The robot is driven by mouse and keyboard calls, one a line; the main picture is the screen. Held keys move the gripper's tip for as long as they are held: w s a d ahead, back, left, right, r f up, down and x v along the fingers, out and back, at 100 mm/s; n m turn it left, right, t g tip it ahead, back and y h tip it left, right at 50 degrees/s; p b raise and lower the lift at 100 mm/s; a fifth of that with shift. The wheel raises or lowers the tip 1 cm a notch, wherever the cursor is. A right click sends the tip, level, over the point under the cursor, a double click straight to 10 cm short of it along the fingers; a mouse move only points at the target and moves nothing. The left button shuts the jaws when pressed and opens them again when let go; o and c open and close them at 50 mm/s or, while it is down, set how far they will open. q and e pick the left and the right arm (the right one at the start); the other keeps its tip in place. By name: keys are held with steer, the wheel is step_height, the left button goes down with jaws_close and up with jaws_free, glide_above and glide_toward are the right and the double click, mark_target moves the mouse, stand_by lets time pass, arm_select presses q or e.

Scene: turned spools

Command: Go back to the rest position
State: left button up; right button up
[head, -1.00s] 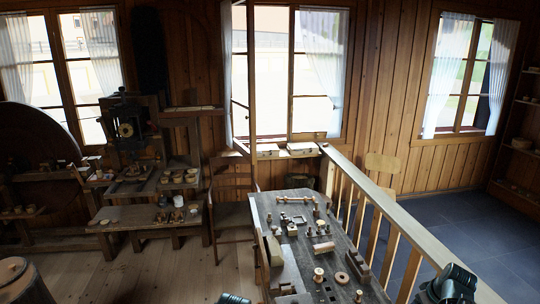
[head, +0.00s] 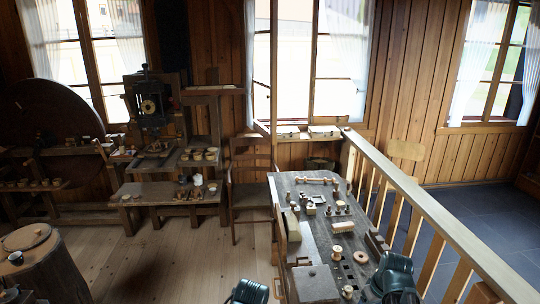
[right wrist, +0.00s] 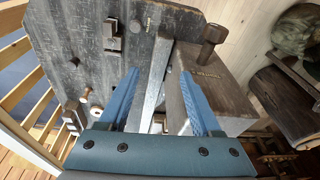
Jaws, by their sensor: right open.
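The workbench (head: 317,232) stands ahead of me with small turned wooden pieces on it. A pale spool (head: 337,252) stands near its middle, beside a flat ring (head: 361,257). Another spool (head: 348,292) is close to the front. In the right wrist view my right gripper (right wrist: 160,72) is open, its two blue fingers apart with nothing gripped. A long grey bar (right wrist: 152,75) lies beyond the fingers, with a dark wooden block (right wrist: 225,92) beside it. In the head view only dark parts of my arms show at the bottom; my left gripper's fingers are not visible.
A wooden railing (head: 432,215) runs along the bench's right side. A chair (head: 248,195) stands behind its left corner. A stepped shelf (head: 165,190) and a round stump (head: 40,262) are to the left. Bare floor (head: 150,262) lies between.

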arm_select(q)
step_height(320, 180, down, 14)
steer(key=b, duration=1.1)
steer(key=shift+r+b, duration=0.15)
steer(key=shift+b, duration=0.2)
arm_select(e)
steer(key=s+a+f, duration=0.4)
steer(key=a, duration=0.3)
steer(key=s+a+f+n+g+h, duration=0.1)
steer(key=s+a+f, duration=0.2)
steer(key=a+f, duration=0.2)
steer(key=s+a+f+g+h, duration=0.1)
steer(key=s+a+f, duration=0.3)
steer(key=a, duration=0.7)
steer(key=shift+s+f+n, duration=0.3)
steer(key=shift+f, duration=0.2)
